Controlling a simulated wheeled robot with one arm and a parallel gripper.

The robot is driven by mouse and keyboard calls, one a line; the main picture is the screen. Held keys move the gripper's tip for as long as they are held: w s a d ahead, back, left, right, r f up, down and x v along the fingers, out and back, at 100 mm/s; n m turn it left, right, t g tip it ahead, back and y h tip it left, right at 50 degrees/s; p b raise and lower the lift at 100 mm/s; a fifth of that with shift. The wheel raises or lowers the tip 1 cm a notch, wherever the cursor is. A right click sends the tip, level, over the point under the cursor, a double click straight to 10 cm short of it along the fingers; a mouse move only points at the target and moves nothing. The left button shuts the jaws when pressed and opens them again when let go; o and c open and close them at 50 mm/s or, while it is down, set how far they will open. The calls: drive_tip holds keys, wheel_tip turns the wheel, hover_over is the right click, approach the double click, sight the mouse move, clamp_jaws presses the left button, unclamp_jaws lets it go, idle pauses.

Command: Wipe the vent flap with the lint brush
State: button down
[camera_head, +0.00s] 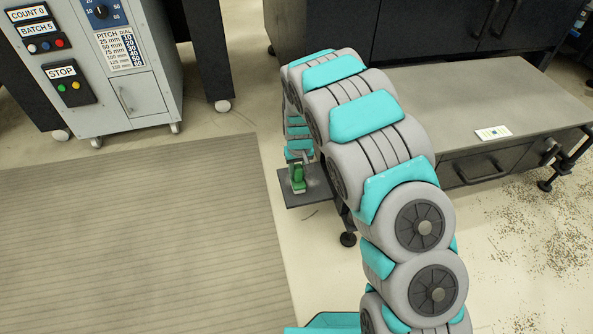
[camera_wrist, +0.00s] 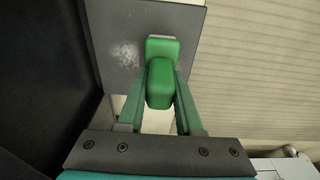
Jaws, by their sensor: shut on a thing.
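The lint brush (camera_wrist: 159,84) is green and sits between the two fingers of my gripper (camera_wrist: 160,96), which is shut on it. In the head view the brush (camera_head: 298,174) shows small, below my gripper (camera_head: 299,160). The vent flap (camera_wrist: 180,16) is a dark grey plate with a pale, speckled patch of lint left of the brush in the wrist view. The brush's far end overlaps the flap's lower right part; I cannot tell if it touches. In the head view the flap (camera_head: 291,201) juts out beside the dark bench. My arm hides part of that area.
The dark bench (camera_head: 430,88) with a drawer stands at right, with a small white card (camera_head: 493,132) on it. A grey control cabinet (camera_head: 112,95) stands at upper left. A ribbed mat (camera_head: 130,240) covers the left floor. Scraps (camera_head: 550,230) litter the right floor.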

drive_tip(key=shift+s+d, duration=0.1)
drive_tip(key=shift+s, duration=0.3)
wheel_tip(320, 180, up, 8)
drive_tip(key=shift+w+f+p, duration=0.1)
drive_tip(key=shift+f+p, duration=0.1)
drive_tip(key=shift+p, duration=0.65)
drive_tip(key=shift+r, duration=0.3)
